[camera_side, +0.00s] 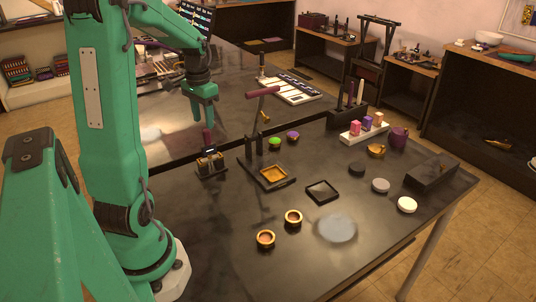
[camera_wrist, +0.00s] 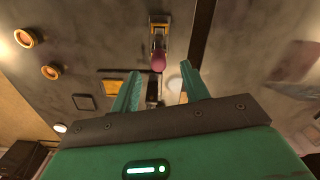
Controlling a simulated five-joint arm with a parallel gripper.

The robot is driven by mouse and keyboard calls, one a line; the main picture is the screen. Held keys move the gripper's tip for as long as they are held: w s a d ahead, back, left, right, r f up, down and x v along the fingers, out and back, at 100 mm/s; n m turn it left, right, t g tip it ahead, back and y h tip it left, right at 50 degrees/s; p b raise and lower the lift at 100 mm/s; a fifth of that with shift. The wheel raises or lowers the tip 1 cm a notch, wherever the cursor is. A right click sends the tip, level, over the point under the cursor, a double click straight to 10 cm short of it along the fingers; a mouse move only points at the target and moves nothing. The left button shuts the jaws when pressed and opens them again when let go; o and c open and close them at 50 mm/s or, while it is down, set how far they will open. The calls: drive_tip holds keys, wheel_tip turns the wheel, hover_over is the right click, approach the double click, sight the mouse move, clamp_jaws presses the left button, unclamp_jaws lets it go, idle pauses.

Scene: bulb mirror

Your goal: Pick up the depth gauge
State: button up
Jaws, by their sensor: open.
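An upright tool with a dark red handle (camera_side: 208,139), apparently the depth gauge, stands in a small dark and brass block (camera_side: 211,162) near the table's left side. In the wrist view its rounded red end (camera_wrist: 158,63) points toward me, just beyond the fingertips, with the block (camera_wrist: 158,22) behind it. My gripper (camera_side: 205,119) hangs above it, fingers pointing down. In the wrist view my gripper (camera_wrist: 160,72) has its two green fingers apart and nothing held between them. The lower part of the tool is partly hidden in the block.
A dark red hammer-like tool (camera_side: 262,92) on a stand rises right of my gripper. A yellow-lined tray (camera_side: 273,174), a black square dish (camera_side: 322,191) and two brass rings (camera_side: 293,218) lie to the right. A dark rack (camera_side: 347,112) stands at the back.

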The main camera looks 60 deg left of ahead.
sight(206, 129)
drive_tip(key=shift+w+d+f, duration=0.1)
drive_tip(key=shift+f, duration=1.3)
drive_tip(key=shift+w+f, duration=0.1)
drive_tip(key=shift+f, duration=1.3)
clamp_jaws()
drive_tip(key=shift+r, duration=0.7)
drive_tip(key=r, duration=0.3)
drive_tip(key=shift+w+d+r, duration=0.15)
drive_tip(key=shift+d, duration=0.2)
drive_tip(key=w+d+r, duration=0.2)
drive_tip(key=d+r, duration=0.4)
drive_tip(key=d, duration=0.4)
drive_tip(key=shift+w+d+r, duration=0.2)
drive_tip(key=shift+w+d, duration=0.1)
drive_tip(key=shift+w, duration=0.05)
